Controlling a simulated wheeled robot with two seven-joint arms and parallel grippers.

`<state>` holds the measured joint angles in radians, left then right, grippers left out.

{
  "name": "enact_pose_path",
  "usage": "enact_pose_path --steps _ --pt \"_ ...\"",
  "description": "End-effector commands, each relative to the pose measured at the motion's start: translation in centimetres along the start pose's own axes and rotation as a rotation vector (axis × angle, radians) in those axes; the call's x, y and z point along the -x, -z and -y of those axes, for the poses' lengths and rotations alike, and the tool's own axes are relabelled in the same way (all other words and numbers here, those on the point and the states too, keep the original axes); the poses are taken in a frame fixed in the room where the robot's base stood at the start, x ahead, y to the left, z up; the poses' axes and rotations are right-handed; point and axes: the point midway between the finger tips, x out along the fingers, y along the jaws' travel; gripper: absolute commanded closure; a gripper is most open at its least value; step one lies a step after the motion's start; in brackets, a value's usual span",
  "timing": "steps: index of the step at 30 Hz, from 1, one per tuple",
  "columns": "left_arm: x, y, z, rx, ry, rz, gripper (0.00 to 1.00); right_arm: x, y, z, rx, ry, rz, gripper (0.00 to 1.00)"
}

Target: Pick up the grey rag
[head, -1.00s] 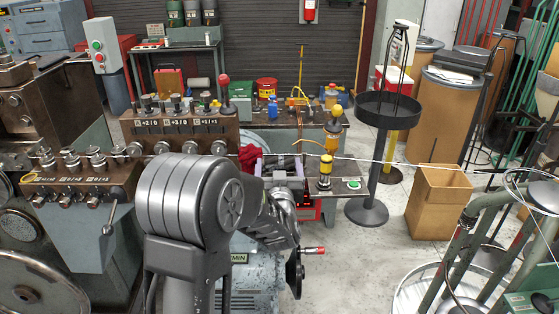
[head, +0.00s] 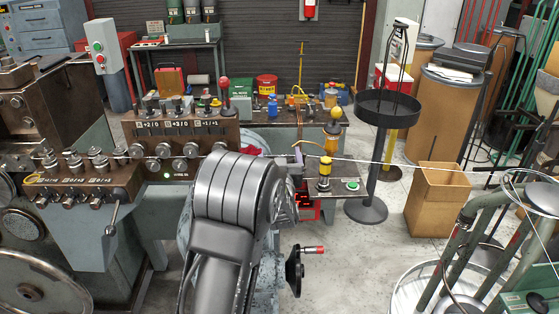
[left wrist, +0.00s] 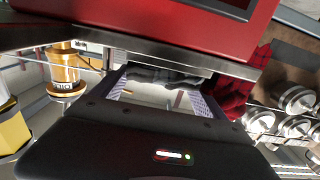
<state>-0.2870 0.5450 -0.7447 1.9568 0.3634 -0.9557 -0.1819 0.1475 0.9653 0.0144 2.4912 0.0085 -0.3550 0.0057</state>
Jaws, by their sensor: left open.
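The grey rag (left wrist: 165,77) shows in the left wrist view as dark grey crumpled cloth at the far side of my left gripper (left wrist: 160,93), between its two purple-padded fingers. The gripper is open, and I cannot tell whether the fingers touch the rag. In the head view the left gripper (head: 296,156) is mostly hidden behind my own arm, and the rag is hidden there too. A red rag (left wrist: 236,95) lies just right of the fingers in the left wrist view. My right gripper is out of view.
A control panel (head: 180,135) with knobs stands left of my arm. A yellow-topped post (head: 325,168) stands close right of the gripper. A thin wire (head: 400,164) runs to the right. A black round stand (head: 388,106) and cardboard box (head: 437,200) are farther right.

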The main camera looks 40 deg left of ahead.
Motion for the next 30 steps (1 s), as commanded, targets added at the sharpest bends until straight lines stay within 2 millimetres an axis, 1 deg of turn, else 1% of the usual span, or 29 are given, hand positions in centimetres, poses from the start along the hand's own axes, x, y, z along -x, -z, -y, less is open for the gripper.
enact_pose_path --steps 14,30 --pt "0.06 -0.02 0.00 -0.001 0.000 0.000 0.16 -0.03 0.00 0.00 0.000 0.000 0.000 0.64" --pt "0.06 -0.03 0.00 -0.001 0.000 0.000 0.60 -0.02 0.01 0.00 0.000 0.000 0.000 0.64"
